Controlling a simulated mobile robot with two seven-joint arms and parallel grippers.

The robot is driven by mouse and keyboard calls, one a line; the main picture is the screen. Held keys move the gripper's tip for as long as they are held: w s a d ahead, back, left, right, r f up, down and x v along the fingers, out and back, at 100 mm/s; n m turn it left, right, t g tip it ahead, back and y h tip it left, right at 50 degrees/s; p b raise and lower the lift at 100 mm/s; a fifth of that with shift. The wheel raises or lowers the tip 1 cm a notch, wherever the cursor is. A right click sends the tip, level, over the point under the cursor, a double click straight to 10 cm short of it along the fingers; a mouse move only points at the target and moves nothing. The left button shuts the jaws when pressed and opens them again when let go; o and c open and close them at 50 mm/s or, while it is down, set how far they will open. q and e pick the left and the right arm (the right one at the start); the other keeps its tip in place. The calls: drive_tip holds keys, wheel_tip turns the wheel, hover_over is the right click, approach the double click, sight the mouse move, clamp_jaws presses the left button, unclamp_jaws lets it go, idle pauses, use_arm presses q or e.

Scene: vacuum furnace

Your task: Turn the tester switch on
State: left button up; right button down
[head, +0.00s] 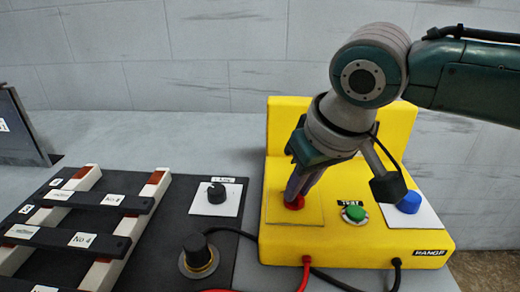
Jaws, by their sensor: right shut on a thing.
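The tester is a yellow box (350,240) with a raised back panel, standing at the right of the grey table. A red switch (294,203) sits on a square plate at the left of its top face. My right gripper (298,190) comes down from above and is shut on the red switch. The fingers hide part of the switch, so I cannot tell its turn position. A green button (355,213) with a small label and a blue knob (409,202) on a white plate sit to its right. My left gripper is not in view.
A black knob (216,192) on a white plate and a larger round knob (198,251) are on a dark panel to the left. A rack (90,230) with labelled dark bars lies further left. Red and black cables leave the tester's front.

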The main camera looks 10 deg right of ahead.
drive_tip(key=m+p, duration=0.1)
drive_tip(key=p, duration=0.1)
drive_tip(key=m+h+p, duration=0.1)
drive_tip(key=shift+s+a+r+m+p, duration=0.15)
drive_tip(key=shift+a+r+m+p, duration=0.05)
drive_tip(key=shift+m+p, duration=0.2)
drive_tip(key=m+h+p, duration=0.1)
drive_tip(key=m, duration=0.1)
drive_tip(key=shift+a+f+m+p, duration=0.1)
drive_tip(key=shift+a+m+p, duration=0.05)
drive_tip(key=shift+m+p, duration=0.2)
drive_tip(key=m+h, duration=0.1)
drive_tip(key=m, duration=0.1)
drive_tip(key=shift+a+f+m, duration=0.1)
drive_tip(key=shift+f+m, duration=0.05)
drive_tip(key=shift+m, duration=0.2)
drive_tip(key=m, duration=0.1)
drive_tip(key=m+g+h+b, duration=0.1)
drive_tip(key=shift+w+m, duration=0.2)
drive_tip(key=shift+m, duration=0.6)
